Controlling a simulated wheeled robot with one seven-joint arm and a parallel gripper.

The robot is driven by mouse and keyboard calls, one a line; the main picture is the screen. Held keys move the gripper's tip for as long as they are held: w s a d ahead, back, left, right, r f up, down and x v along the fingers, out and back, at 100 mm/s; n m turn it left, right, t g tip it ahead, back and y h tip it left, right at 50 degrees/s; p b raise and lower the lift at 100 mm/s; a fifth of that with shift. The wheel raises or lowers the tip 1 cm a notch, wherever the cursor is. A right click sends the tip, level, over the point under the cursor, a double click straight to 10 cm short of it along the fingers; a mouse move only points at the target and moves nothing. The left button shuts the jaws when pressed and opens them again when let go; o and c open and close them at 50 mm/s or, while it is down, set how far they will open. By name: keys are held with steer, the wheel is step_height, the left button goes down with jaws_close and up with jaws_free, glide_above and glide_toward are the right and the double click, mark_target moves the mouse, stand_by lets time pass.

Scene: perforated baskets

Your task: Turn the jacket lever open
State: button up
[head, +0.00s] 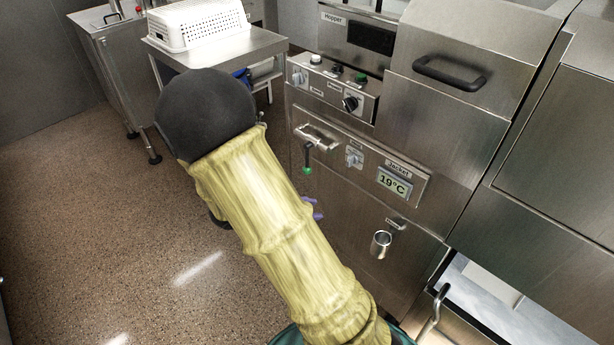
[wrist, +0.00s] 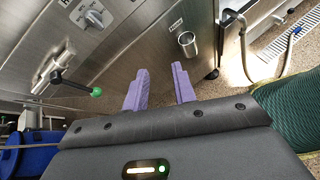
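The lever (head: 307,158) is a short black rod with a green knob at its end, hanging down from a silver valve body (head: 318,137) on the steel machine's front panel. In the wrist view the lever (wrist: 75,85) shows at the left, its green knob toward the fingers. The panel's "Jacket" display (head: 393,182) reads 19°C. My gripper (wrist: 160,86) has two purple fingers, apart with nothing between them. They are right of the green knob in the wrist view and not touching it. In the head view my yellow-sleeved arm hides most of the gripper (head: 315,210).
A selector knob (head: 353,157) sits beside the valve, and a metal spout (head: 381,243) sticks out lower on the machine. Upper controls (head: 350,102) are above the panel. A white perforated basket (head: 198,24) stands on a steel table (head: 225,52) behind. The speckled floor (head: 85,220) at left is clear.

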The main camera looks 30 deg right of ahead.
mark_target(306, 162)
steer(key=w+a+f+n+t+h+b, duration=0.1)
steer(key=w+a+f+n+t+b, duration=0.1)
steer(key=w+n+t, duration=0.2)
steer(key=w+a+f+n+t+h+b, duration=0.2)
steer(key=w+a+n+t+b, duration=0.1)
steer(key=w, duration=0.4)
steer(key=shift+w+a+f+n+t, duration=0.2)
steer(key=shift+a+f+n+t, duration=0.15)
steer(key=shift+n+t, duration=0.6)
steer(key=x, duration=1.1)
steer(key=b+x, duration=0.1)
steer(key=x, duration=0.5)
steer(key=shift+w+d+r, duration=0.1)
steer(key=shift+d+r, duration=0.15)
steer(key=shift+r, duration=0.1)
jaws_close()
